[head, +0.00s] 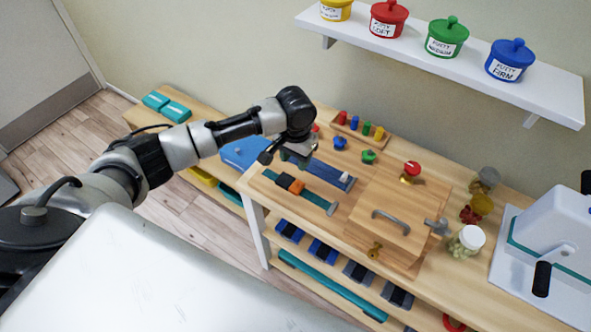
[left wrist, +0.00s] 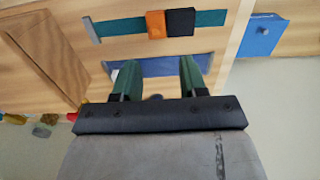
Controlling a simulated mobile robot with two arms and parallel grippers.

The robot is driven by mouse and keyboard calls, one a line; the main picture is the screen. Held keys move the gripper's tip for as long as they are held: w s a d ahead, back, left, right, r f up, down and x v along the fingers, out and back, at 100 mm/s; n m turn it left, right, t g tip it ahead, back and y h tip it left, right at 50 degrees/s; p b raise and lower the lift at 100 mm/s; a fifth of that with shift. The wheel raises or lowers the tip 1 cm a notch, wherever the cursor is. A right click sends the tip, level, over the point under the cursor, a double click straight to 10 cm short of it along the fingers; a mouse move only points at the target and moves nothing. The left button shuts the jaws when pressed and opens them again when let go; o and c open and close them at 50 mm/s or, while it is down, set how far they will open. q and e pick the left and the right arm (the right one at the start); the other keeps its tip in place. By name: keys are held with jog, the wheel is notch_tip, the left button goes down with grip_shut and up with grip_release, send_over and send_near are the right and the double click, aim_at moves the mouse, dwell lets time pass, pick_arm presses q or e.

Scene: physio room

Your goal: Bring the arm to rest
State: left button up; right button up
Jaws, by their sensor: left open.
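My left arm (head: 190,145) comes in from the left and reaches out over the wooden bench. My left gripper (head: 299,156) is above the bench's left part, near a blue strip (head: 325,173). In the left wrist view my left gripper (left wrist: 159,68) shows two green fingers spread apart with nothing held between them. The blue strip (left wrist: 160,66) lies beyond the fingers there. Whether the fingertips touch the bench I cannot tell. My right gripper is not in view.
A teal bar with orange and black blocks (head: 292,184), a wooden box with a handle (head: 385,220), colored pegs (head: 366,128) and a jar (head: 467,241) crowd the bench. A white machine (head: 551,240) stands right. A shelf (head: 440,58) with putty pots hangs above. Floor shows at left.

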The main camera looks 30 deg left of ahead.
pick_arm(q)
jog(key=shift+r, duration=0.8)
